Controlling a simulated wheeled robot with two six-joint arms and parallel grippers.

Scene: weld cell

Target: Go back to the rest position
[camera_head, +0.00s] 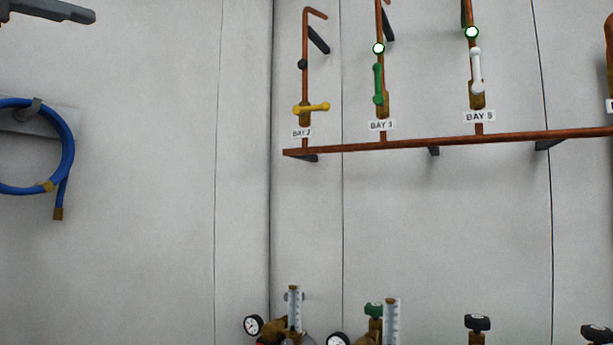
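Neither of my grippers can be made out in the head view. The camera looks at a light grey panelled wall. On it a copper manifold pipe (415,143) runs across the right half with upright branches. The BAY 2 branch has a yellow lever (311,107) lying crosswise. The BAY 3 branch has a green lever (378,84) standing along its pipe. The BAY 5 branch has a white lever (476,70), also along its pipe. Small white discs with green rims show above the green and white levers.
A blue hose (67,155) hangs coiled on a wall hook at left. A dark grey bar (48,10) juts in at top left; its nature is unclear. Gauges (253,325), flow tubes (392,322) and dark knobs (477,322) line the bottom edge.

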